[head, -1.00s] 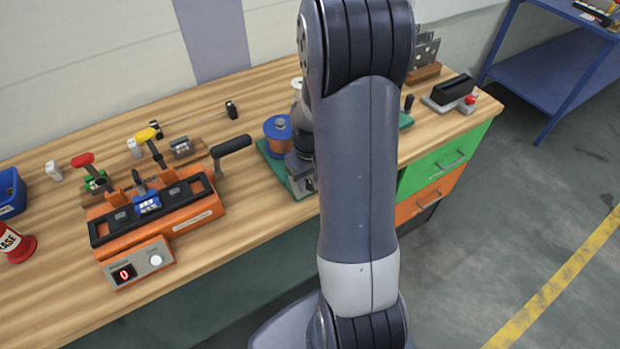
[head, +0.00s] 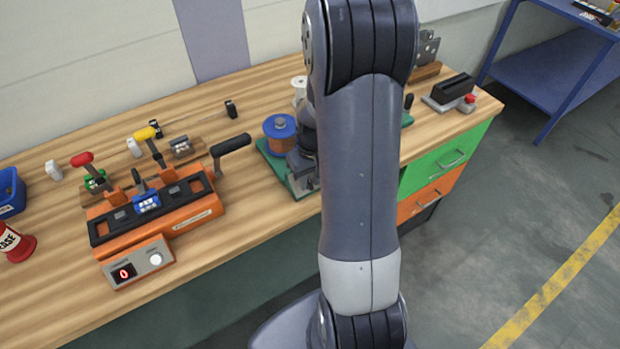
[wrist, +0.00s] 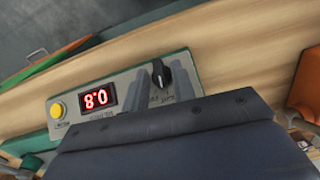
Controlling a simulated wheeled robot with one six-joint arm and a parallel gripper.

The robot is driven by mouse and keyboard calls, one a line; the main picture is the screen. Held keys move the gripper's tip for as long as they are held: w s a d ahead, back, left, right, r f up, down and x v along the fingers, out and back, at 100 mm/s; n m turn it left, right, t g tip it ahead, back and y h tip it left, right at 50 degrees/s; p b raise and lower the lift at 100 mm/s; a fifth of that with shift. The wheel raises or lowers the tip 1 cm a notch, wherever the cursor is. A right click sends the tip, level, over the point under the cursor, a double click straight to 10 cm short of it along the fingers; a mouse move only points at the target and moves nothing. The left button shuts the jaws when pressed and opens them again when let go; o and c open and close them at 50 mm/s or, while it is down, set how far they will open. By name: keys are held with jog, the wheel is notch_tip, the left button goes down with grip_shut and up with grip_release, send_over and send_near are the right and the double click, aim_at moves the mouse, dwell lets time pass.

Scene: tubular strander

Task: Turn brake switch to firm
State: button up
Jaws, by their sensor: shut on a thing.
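The brake switch is a small black knob with a pale pointer line (wrist: 160,74), on a grey control panel (wrist: 130,92) in the wrist view. My gripper (wrist: 162,80) reaches the panel from below in that view, its grey fingers closed around the knob. The lower part of the knob is hidden by the fingers. Small upside-down lettering beside the knob is hard to read. In the head view, my arm hides the gripper and most of the green-based machine (head: 270,150), which carries an orange-brown spool with a blue top (head: 281,135).
The same panel has a red display (wrist: 97,99) that shows upside down, and a yellow button (wrist: 57,110). An orange machine (head: 150,220) with levers stands on the wooden bench (head: 60,290) at left. A black-and-grey device (head: 450,92) stands at the right end.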

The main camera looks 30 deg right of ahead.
jog(key=m+y+b, duration=0.2)
jog(key=m+y, duration=0.1)
jog(key=shift+d+f+t, duration=0.2)
jog(key=shift+d+t, duration=0.1)
jog(key=shift+d, duration=0.1)
jog(key=shift+s+d+m+t+y+b, duration=0.1)
jog(key=shift+m+t+y+b, duration=0.4)
jog(key=shift+m+y+b, duration=0.6)
jog(key=shift+m, duration=0.4)
jog(key=o, duration=0.6)
jog(key=shift+o, duration=0.2)
jog(key=v, duration=1.1)
jog(key=shift+d+f, duration=0.1)
jog(key=shift+f, duration=0.1)
